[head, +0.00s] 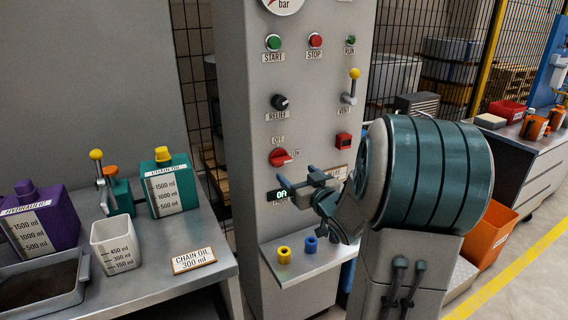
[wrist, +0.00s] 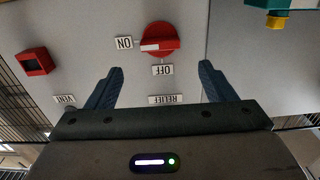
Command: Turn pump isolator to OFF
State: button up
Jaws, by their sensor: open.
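The pump isolator is a red rotary knob (head: 280,157) on the front of the grey cabinet, between the OFF label above it and the ON label at its right. Its white mark points at ON. In the wrist view, which is upside down, the knob (wrist: 160,40) also has its white mark toward the ON label (wrist: 124,42), with the OFF label (wrist: 163,70) below it. My gripper (head: 293,182) is open and empty, just below and in front of the knob. In the wrist view its fingers (wrist: 160,86) are apart and do not touch the knob.
A small display (head: 280,193) is close to my gripper. A shelf (head: 310,262) below holds yellow and blue pieces. A bench with containers stands left.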

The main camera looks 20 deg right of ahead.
aim_at(283, 161)
jog(key=w, duration=0.8)
jog(key=shift+w+a, duration=0.15)
jog(key=shift+w, duration=0.15)
jog(key=c, duration=1)
